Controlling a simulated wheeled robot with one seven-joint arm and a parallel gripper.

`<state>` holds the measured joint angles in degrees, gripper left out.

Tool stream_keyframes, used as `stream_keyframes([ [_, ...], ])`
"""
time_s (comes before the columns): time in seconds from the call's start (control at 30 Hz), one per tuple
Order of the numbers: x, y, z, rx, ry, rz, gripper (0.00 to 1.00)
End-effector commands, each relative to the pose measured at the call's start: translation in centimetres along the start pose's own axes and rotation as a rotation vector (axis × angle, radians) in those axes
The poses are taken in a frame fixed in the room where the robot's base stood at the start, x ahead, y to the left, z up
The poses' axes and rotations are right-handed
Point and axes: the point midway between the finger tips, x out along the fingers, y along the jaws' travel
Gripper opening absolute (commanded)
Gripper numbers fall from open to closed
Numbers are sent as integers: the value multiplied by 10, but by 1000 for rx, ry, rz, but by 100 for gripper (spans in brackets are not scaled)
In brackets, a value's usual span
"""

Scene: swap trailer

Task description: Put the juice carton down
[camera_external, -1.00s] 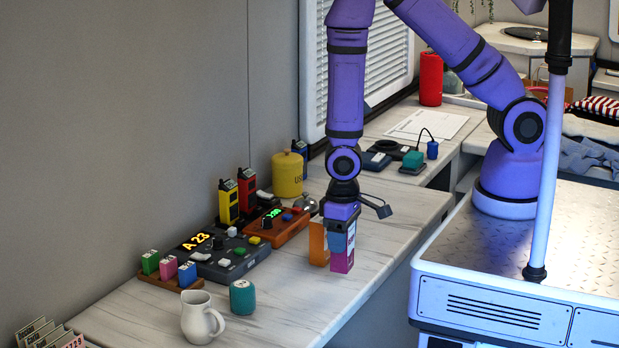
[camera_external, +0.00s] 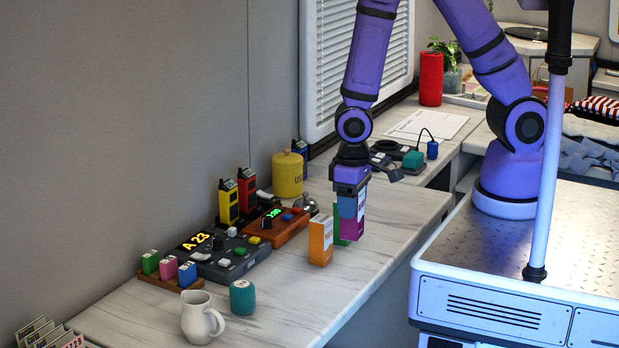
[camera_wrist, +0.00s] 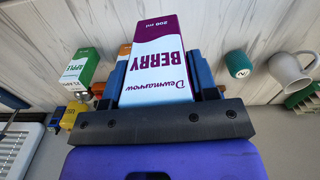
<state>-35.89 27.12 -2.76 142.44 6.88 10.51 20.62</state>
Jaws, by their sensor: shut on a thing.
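A purple and white juice carton labelled BERRY (camera_external: 353,229) is held upright in my gripper (camera_external: 350,206). In the wrist view the carton (camera_wrist: 160,60) sits between the two blue fingers, which are shut on it. In the external view it hangs to the right of an orange carton (camera_external: 320,242) and overlaps a green carton (camera_external: 341,228). I cannot tell for sure how far its base is above the counter (camera_external: 385,245). The green carton, labelled APPLE (camera_wrist: 78,70), is on the left in the wrist view.
A teal can (camera_external: 242,297) and a white pitcher (camera_external: 201,318) stand at the front left. Control boxes (camera_external: 230,257) and a yellow canister (camera_external: 288,175) line the wall. The counter is clear to the right of the cartons and in front of them.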

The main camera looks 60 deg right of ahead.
Motion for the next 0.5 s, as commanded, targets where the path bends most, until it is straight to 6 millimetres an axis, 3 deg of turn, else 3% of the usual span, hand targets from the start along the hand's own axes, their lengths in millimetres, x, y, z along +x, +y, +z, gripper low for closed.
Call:
stream_keyframes([
  [0.27,-2,31,-23,101,-1,0,24],
  [0.5,-2,76,-50,233,0,0,24],
])
